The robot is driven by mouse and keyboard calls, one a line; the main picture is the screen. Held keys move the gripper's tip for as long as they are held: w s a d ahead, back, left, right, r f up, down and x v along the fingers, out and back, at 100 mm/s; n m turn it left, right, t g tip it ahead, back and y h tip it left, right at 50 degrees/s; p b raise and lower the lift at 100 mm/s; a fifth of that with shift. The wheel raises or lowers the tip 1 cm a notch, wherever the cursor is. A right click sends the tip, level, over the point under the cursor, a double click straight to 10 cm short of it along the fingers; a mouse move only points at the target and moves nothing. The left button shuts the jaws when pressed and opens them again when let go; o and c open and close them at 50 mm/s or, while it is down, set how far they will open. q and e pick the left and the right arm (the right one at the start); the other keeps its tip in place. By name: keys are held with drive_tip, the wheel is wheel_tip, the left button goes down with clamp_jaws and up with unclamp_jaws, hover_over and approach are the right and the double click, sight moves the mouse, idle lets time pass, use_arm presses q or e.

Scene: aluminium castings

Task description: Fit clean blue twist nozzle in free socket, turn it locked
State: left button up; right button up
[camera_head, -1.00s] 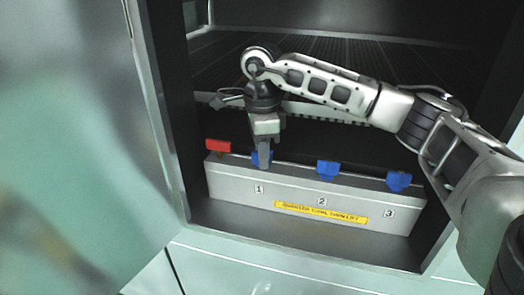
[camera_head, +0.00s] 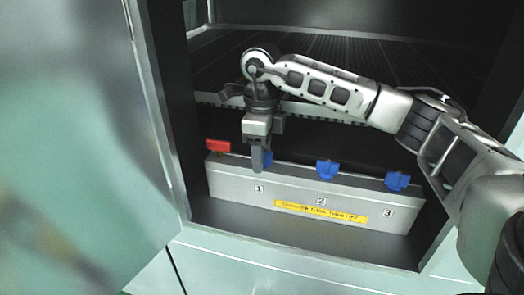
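A long pale grey manifold block (camera_head: 305,204) stands inside the open cabinet, with positions labelled 1, 2 and 3. One blue nozzle (camera_head: 267,158) is at position 1, partly hidden behind a finger of my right gripper (camera_head: 258,158). Two more blue nozzles stand at position 2 (camera_head: 327,169) and position 3 (camera_head: 397,181). My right gripper points down at position 1, close against that nozzle. Its far finger is hidden, so its grip on the nozzle cannot be told. My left gripper is out of view.
A red handle (camera_head: 218,146) sits at the block's left end. A yellow label (camera_head: 321,212) is on its front. A dark slatted grate (camera_head: 340,55) lies behind and above. The cabinet's left wall (camera_head: 160,110) and front sill (camera_head: 300,243) bound the opening.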

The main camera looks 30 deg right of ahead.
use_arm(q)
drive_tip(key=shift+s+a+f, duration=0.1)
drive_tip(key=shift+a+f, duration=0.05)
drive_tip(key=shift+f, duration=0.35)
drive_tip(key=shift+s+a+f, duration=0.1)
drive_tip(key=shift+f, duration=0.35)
use_arm(e)
wheel_tip(320, 180, up, 12)
